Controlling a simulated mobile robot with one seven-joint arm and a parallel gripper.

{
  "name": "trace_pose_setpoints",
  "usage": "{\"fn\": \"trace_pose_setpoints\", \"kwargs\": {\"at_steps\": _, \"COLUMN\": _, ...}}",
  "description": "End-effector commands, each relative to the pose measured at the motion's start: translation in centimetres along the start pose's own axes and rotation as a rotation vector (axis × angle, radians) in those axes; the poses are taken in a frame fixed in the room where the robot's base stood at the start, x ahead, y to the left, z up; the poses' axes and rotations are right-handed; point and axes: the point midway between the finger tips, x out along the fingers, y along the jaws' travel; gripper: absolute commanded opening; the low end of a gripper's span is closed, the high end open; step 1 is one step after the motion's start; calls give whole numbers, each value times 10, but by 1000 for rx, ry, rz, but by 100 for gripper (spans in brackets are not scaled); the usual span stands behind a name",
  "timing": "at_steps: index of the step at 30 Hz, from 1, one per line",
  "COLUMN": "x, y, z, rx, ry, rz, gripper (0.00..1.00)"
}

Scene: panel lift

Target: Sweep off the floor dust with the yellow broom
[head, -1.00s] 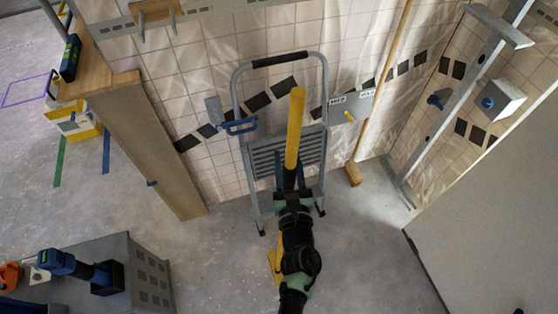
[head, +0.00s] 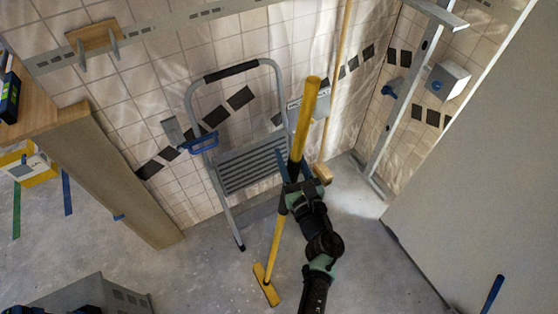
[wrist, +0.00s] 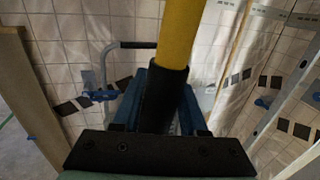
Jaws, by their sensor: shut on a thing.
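The yellow broom (head: 281,226) stands tilted, its yellow head (head: 266,285) low at the floor, left of my arm. Its thick yellow upper handle (head: 305,118) rises above my gripper (head: 293,183). My gripper is shut on the broom's handle at a black sleeve. In the wrist view the yellow handle (wrist: 181,35) and black sleeve (wrist: 163,95) stand between the blue fingers (wrist: 158,100). I cannot tell whether the head touches the floor. The grey floor (head: 200,265) shows small pale specks; I cannot tell which are dust.
A grey step ladder (head: 252,170) stands against the tiled wall behind the gripper. A wooden-handled broom (head: 335,95) leans right of it. A wooden bench (head: 105,170) stands left, a grey box (head: 95,293) at bottom left, a grey panel (head: 475,170) right. Floor around the broom head is clear.

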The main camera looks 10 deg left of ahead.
Motion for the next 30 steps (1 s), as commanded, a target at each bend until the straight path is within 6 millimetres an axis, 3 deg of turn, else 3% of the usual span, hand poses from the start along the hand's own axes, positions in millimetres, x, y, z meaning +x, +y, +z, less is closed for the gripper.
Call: {"fn": "trace_pose_setpoints", "kwargs": {"at_steps": 30, "x": 23, "y": -97, "z": 3, "rx": -8, "ry": -10, "rz": -2, "gripper": 0}}
